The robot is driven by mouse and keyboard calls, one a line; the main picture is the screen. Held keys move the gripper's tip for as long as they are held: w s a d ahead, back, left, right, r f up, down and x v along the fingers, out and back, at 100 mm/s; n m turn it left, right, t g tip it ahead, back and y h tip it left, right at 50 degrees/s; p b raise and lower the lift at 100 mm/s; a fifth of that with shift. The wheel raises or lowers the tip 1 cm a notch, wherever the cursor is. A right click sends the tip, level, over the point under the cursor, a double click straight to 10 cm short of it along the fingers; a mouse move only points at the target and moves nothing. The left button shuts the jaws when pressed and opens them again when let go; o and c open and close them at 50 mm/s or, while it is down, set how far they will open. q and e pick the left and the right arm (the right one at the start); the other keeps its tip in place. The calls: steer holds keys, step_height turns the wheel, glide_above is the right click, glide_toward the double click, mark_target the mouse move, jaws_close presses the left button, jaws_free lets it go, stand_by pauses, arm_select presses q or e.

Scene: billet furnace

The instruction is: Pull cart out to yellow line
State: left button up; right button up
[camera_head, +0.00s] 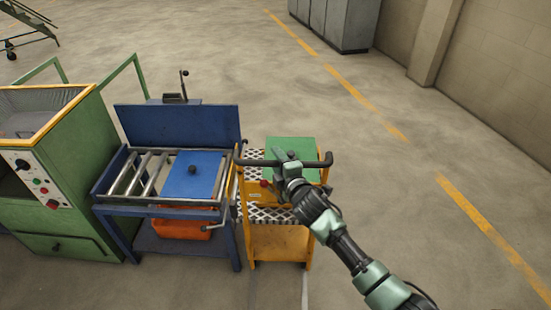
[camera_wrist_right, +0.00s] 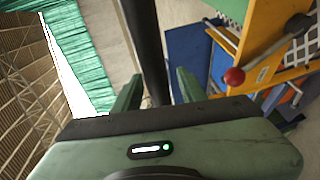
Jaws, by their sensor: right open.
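The yellow cart (camera_head: 280,240) stands beside the blue roller table, with a green plate (camera_head: 291,147) on top. Its black handle bar (camera_head: 255,162) runs across its near side. My right gripper (camera_head: 281,158) is at the middle of this bar. In the right wrist view the bar (camera_wrist_right: 144,45) runs between the two green fingers of my open right gripper (camera_wrist_right: 157,88); I cannot tell whether they touch it. A red-knobbed lever (camera_wrist_right: 234,76) on the cart is close by. The dashed yellow line (camera_head: 490,235) lies on the floor to the right, apart from the cart. My left gripper is not in view.
The blue roller table (camera_head: 175,211) stands close against the cart's left side, with a blue plate (camera_head: 195,175) and an orange box (camera_head: 180,227) below. A green machine (camera_head: 60,222) is further left. Grey cabinets (camera_head: 340,22) stand at the back. Floor right of the cart is clear.

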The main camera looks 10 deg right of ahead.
steer(key=shift+w+f, duration=0.1)
steer(key=shift+w, duration=0.5)
jaws_close()
steer(key=shift+a, duration=0.1)
stand_by(1.0)
